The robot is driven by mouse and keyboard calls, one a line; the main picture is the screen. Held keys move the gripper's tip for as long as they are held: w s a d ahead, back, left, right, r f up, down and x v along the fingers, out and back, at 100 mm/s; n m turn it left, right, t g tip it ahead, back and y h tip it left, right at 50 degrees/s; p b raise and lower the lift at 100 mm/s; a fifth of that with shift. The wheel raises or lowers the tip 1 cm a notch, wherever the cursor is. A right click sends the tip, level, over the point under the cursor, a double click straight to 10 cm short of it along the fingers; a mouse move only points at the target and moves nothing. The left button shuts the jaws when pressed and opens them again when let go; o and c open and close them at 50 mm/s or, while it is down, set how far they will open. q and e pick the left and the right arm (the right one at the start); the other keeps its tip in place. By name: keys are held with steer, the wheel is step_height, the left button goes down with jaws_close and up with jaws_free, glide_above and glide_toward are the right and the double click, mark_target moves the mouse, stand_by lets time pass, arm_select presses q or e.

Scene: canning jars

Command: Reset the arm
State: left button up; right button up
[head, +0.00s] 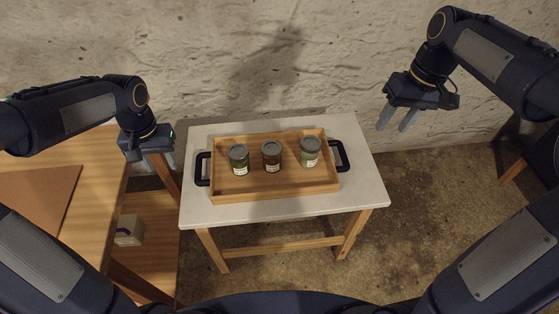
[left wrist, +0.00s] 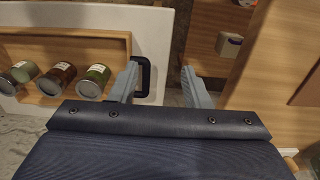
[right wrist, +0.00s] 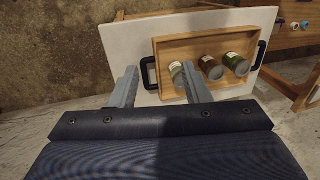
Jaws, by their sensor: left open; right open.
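My left gripper (head: 160,160) is open and empty, left of the white table and above the gap beside the wooden desk; its fingers also show in the left wrist view (left wrist: 163,85). My right gripper (head: 398,119) is open and empty, raised to the right of the table; its fingers also show in the right wrist view (right wrist: 160,88). A wooden tray (head: 225,196) with black handles sits on the white table (head: 290,210). Three lidded jars stand in it: a green one (head: 239,166), a red-brown one (head: 272,161) and a pale green one (head: 310,157).
A wooden desk (head: 95,165) with a brown mat (head: 38,195) stands at the left. A small white box (head: 129,231) sits on a lower wooden surface. A concrete wall (head: 290,60) rises behind the table.

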steer(key=shift+d+r, duration=0.1)
steer(key=shift+r, duration=0.2)
arm_select(q)
steer(key=s+d+r+t+h, duration=0.2)
steer(key=s+d+r, duration=0.1)
steer(key=s, duration=0.7)
steer(key=s+d+r+t+h, duration=0.1)
steer(key=s+d+r+t, duration=0.2)
steer(key=s, duration=0.8)
steer(key=shift+d+r+n+t+h, duration=0.3)
steer(key=shift+d+h, duration=0.1)
steer(key=shift+d, duration=0.05)
arm_select(e)
steer(key=s+a+f+m+t, duration=0.1)
steer(key=s+a+f+t, duration=0.1)
steer(key=s, duration=0.9)
steer(key=s+a+f+m+t+y, duration=0.1)
steer(key=s+a+f+t, duration=0.2)
steer(key=s, duration=0.8)
steer(key=shift+a+m+t+y, duration=0.3)
steer(key=shift+a+t, duration=0.05)
steer(key=shift+t, duration=0.05)
